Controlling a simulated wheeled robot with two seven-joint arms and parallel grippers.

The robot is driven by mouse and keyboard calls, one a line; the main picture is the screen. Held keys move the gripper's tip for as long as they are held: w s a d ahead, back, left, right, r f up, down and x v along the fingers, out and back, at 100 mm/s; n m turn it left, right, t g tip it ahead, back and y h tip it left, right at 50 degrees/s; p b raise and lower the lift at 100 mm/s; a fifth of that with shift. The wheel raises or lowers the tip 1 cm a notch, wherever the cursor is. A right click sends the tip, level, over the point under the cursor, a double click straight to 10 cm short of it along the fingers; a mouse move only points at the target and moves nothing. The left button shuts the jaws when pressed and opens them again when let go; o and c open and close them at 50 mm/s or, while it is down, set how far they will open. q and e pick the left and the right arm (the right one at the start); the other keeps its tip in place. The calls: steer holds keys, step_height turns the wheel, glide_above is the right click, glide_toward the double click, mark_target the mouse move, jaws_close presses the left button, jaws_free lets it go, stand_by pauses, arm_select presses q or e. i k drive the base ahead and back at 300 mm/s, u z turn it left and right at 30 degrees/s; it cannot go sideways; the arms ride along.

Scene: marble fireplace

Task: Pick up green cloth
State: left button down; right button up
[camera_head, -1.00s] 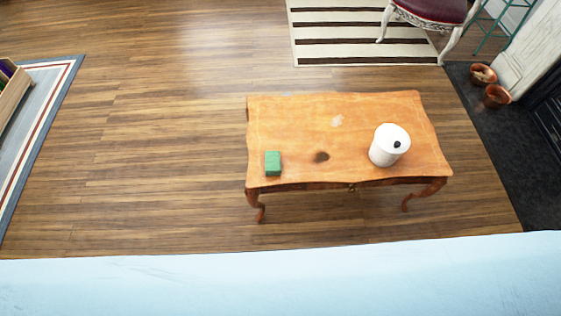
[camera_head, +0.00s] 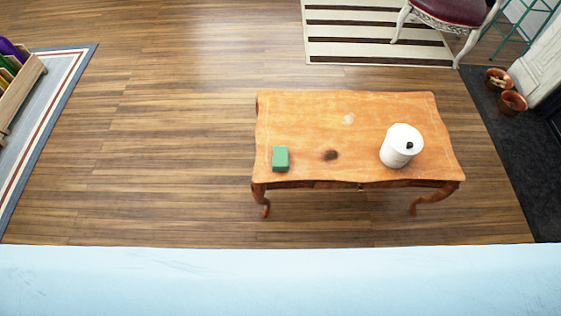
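The green cloth (camera_head: 281,158) is a small folded green block. It lies flat on the left front part of a wooden table (camera_head: 300,115), close to the table's front edge. Neither of my grippers shows in the head view, so the cloth is apart from anything of mine that I can see.
A white paper roll (camera_head: 400,146) stands on the table's right side, with a dark spot on the tabletop between. A chair (camera_head: 445,15) on a striped rug (camera_head: 350,48) and clay pots (camera_head: 512,102) are behind. A pale blue surface (camera_head: 280,285) spans the front.

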mark_target(280, 153)
steer(key=u, duration=3.75)
steer(key=k, duration=1.4)
steer(key=z, duration=1.75)
